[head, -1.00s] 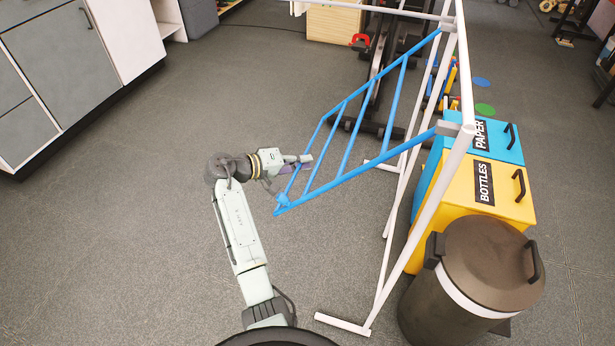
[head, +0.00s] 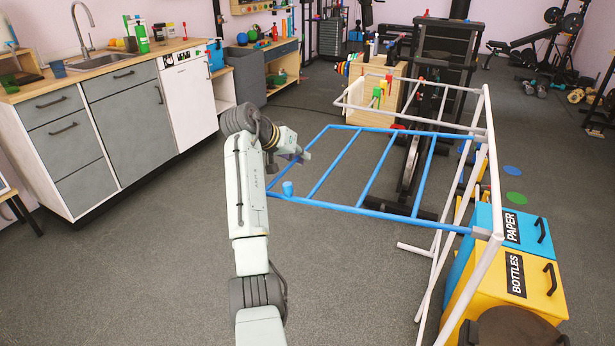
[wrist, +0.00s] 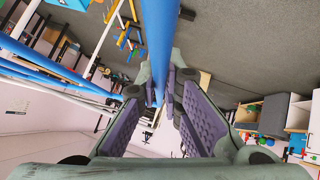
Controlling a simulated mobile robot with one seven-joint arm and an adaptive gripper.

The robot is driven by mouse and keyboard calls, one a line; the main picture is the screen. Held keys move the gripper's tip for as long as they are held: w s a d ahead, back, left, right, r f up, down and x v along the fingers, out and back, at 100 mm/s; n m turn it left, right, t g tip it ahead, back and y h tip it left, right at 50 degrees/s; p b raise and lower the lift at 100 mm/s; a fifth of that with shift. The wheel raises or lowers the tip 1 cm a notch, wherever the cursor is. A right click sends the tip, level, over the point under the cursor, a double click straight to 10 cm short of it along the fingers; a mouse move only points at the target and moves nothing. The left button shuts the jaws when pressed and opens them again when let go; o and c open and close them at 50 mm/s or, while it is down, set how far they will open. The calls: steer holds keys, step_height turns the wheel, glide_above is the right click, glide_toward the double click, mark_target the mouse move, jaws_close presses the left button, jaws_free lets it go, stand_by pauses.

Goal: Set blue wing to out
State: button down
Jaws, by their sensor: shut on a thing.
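The blue wing (head: 362,209) is a ladder-like frame of blue tubes joined to a white drying rack (head: 490,150). In the head view it stands out to the left of the rack, roughly level. My gripper (head: 303,157) is at the wing's outer end bar, left of the rack. In the wrist view a blue tube (wrist: 157,40) runs down between the purple pads of my gripper (wrist: 172,100), which is shut on it. My arm's wrist hides part of the contact in the head view.
A yellow bottles bin (head: 520,290) and a blue paper bin (head: 515,230) stand right of the rack, with a dark round bin (head: 515,328) in front. A kitchen counter (head: 110,85) lines the left.

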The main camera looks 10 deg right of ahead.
steer(key=shift+m+y, duration=0.3)
steer(key=shift+y, duration=0.2)
steer(key=shift+w+a+r+p, duration=0.1)
steer(key=shift+r+p, duration=0.3)
steer(key=shift+r, duration=0.9)
steer(key=shift+a+r+p, duration=0.1)
steer(key=shift+r+p, duration=0.25)
steer(key=shift+r, duration=0.95)
steer(key=c, duration=1.7)
jaws_free()
steer(key=v, duration=1.2)
steer(key=shift+f, duration=0.1)
